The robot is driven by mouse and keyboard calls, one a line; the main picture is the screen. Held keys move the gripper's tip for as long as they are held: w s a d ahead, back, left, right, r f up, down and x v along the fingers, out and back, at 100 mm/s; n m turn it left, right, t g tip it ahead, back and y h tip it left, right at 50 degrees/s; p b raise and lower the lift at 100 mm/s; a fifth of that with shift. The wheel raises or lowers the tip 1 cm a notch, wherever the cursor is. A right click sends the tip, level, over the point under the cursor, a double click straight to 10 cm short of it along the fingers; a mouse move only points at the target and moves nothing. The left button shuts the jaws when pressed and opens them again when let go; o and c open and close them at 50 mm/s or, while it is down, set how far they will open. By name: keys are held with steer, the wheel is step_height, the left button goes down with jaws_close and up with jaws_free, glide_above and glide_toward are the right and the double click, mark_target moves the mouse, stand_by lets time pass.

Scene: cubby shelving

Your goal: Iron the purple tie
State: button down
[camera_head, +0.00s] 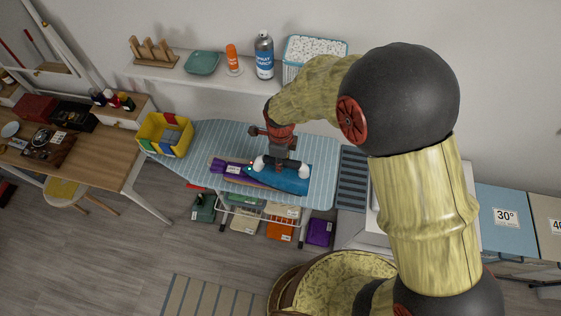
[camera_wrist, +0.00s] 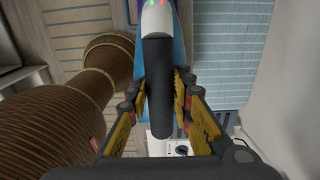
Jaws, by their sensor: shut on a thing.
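The purple tie (camera_head: 226,168) lies across the ironing board (camera_head: 205,138), which has a blue striped cover. A pale label is on the tie, and tan and orange edges show beside it. The blue iron (camera_head: 291,181) sits at the tie's right part and hides it there; I cannot tell whether it touches the tie. My gripper (camera_head: 277,158) is above the iron, shut on its dark handle. In the wrist view, the fingers of my gripper (camera_wrist: 159,88) flank the iron's dark handle (camera_wrist: 158,65), with a white end and blue body beyond.
A yellow bin (camera_head: 165,134) stands at the board's left end. Behind, a wall shelf (camera_head: 205,78) holds a spray can (camera_head: 264,55), an orange bottle (camera_head: 232,57) and a basket (camera_head: 314,50). Several coloured boxes (camera_head: 281,229) sit under the board. A wicker basket (camera_head: 318,270) stands in front.

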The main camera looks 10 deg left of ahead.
mark_target(263, 156)
steer(key=shift+w+f, duration=0.1)
steer(key=shift+f, duration=0.05)
steer(key=shift+a, duration=1.1)
steer(key=shift+w+a, duration=0.1)
steer(key=shift+a, duration=0.25)
steer(key=shift+w+a+b, duration=0.1)
steer(key=shift+a+b, duration=0.3)
steer(key=shift+a, duration=1.2)
steer(key=shift+d, duration=0.2)
steer(key=shift+s+d, duration=0.2)
steer(key=shift+d, duration=2.6)
